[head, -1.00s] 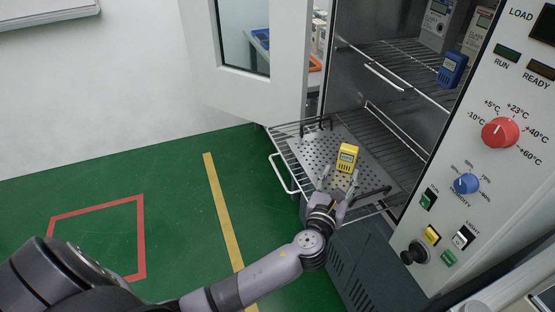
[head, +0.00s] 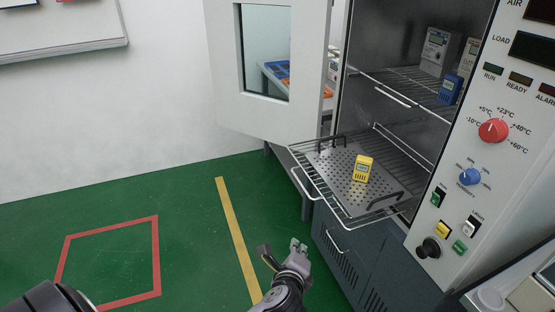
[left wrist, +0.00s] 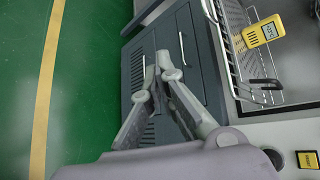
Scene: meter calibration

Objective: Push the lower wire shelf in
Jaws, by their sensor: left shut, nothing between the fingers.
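The lower wire shelf (head: 322,191) is pulled far out of the chamber, its front handle jutting over the floor. It also shows in the left wrist view (left wrist: 236,78). A perforated metal tray (head: 336,166) with two dark handles lies on it. A yellow meter (head: 362,168) stands on the tray; the left wrist view shows it too (left wrist: 261,33). My left gripper (head: 282,249) is shut and empty, below and in front of the shelf, apart from it. In the left wrist view its fingers (left wrist: 149,78) meet before the grey cabinet. My right gripper is not in view.
The chamber door (head: 268,120) stands open at the left. The upper wire shelf (head: 400,86) is inside, with a blue meter (head: 450,89) and pale meters on it. The control panel (head: 462,205) borders the opening at the right. The green floor at the left is clear.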

